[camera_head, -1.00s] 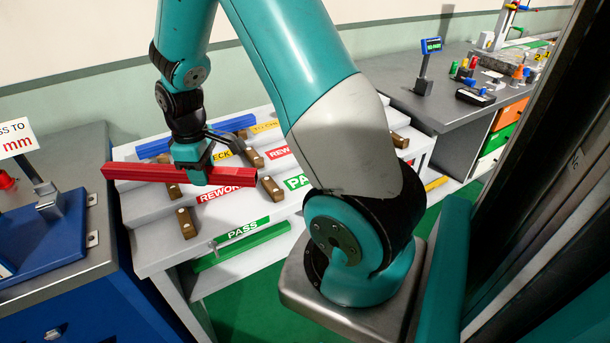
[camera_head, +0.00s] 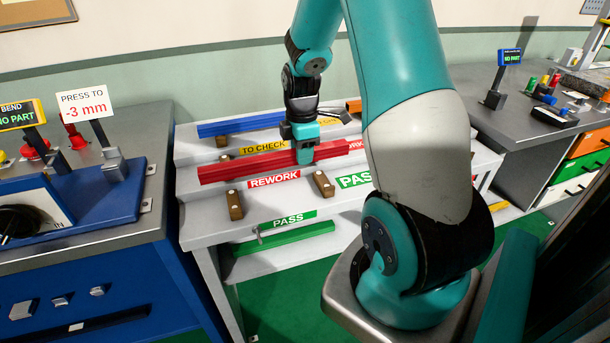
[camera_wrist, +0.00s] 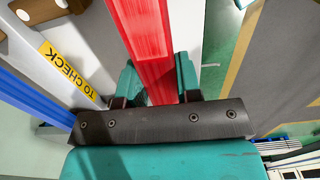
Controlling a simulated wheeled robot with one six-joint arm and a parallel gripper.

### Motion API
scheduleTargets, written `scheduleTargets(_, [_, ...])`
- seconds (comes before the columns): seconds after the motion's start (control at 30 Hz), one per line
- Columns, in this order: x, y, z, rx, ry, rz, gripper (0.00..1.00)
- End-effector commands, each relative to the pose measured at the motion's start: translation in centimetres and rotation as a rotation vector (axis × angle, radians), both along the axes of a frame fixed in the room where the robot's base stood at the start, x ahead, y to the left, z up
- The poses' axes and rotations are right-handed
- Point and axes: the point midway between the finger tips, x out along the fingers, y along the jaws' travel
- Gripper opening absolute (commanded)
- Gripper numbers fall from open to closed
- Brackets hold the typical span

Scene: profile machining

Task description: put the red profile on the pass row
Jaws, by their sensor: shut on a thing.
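The red profile (camera_head: 240,169) is a long bar lying roughly level across the stepped white rack. My gripper (camera_head: 305,157) is shut on it from above, right of its middle. In the wrist view the red profile (camera_wrist: 150,40) runs between the two teal fingers (camera_wrist: 157,82). In the head view it appears just above the REWORK label (camera_head: 273,180); whether it touches the rack is unclear. The green PASS label (camera_head: 288,218) is on the front, lower part, with a green bar (camera_head: 285,239) below it. A second PASS label (camera_head: 354,180) is farther right, partly beside my arm.
A blue profile (camera_head: 240,125) lies on the back row above the TO CHECK label (camera_head: 263,148). Wooden blocks (camera_head: 235,204) and (camera_head: 323,184) stand on the rack. A blue bending machine (camera_head: 110,195) is at left; a grey bench (camera_head: 520,125) is at right.

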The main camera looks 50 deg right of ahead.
Motion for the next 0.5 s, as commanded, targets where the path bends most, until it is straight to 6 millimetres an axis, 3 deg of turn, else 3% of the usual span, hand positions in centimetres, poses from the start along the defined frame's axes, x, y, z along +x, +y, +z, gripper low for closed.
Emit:
scheduleTargets(0.1, [0.0,0.0,-2.5,0.002,0.003,0.000,0.00])
scheduleTargets(0.5, [0.0,0.0,-7.1,0.001,0.001,-0.001,0.00])
